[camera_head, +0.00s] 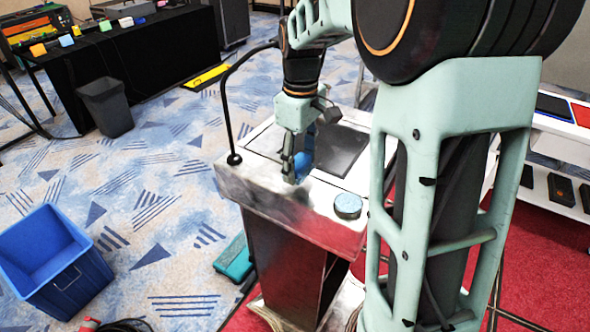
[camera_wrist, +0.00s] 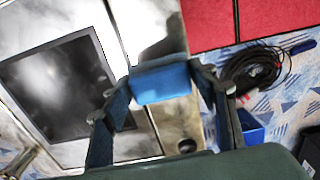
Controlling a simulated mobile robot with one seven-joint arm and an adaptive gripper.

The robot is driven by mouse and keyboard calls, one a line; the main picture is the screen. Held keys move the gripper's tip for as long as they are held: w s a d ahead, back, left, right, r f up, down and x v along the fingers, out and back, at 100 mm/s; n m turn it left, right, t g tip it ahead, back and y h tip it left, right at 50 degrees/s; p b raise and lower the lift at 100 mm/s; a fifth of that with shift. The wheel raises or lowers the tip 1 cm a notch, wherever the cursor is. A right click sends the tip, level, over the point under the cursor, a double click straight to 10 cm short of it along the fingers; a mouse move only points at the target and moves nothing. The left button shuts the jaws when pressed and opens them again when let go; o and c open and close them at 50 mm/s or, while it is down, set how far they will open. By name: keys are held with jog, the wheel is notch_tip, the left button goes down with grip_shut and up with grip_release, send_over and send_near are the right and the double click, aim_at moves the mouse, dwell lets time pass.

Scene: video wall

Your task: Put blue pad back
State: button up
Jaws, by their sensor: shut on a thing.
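My gripper (camera_head: 296,172) is above the top of the lectern (camera_head: 260,195), pointing down. It is shut on the blue pad (camera_head: 305,150), which shows partly behind the fingers in the head view. In the wrist view the blue pad (camera_wrist: 162,83) is a small block held between the two fingertips of my gripper (camera_wrist: 163,84). The lectern's dark screen panel (camera_wrist: 60,85) lies to the left of the pad there. I cannot tell whether the pad touches the lectern top.
A round tin with a light-blue top (camera_head: 348,205) stands on the lectern's near right part. A gooseneck microphone (camera_head: 228,110) rises at its left edge. A blue bin (camera_head: 52,262) and a grey bin (camera_head: 106,106) stand on the floor. A white shelf (camera_head: 560,135) is at right.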

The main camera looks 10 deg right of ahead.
aim_at(297, 161)
jog(key=shift+w+a+f, duration=0.1)
jog(key=shift+a+f, duration=0.05)
jog(key=shift+f, duration=0.85)
jog(key=shift+w+a+f, duration=0.1)
jog(key=shift+a+f, duration=0.05)
jog(key=shift+f, duration=0.8)
jog(key=shift+f, duration=0.15)
jog(key=o, duration=1)
notch_tip(297, 161, up, 12)
jog(key=shift+r, duration=0.2)
jog(key=shift+s+f, duration=0.1)
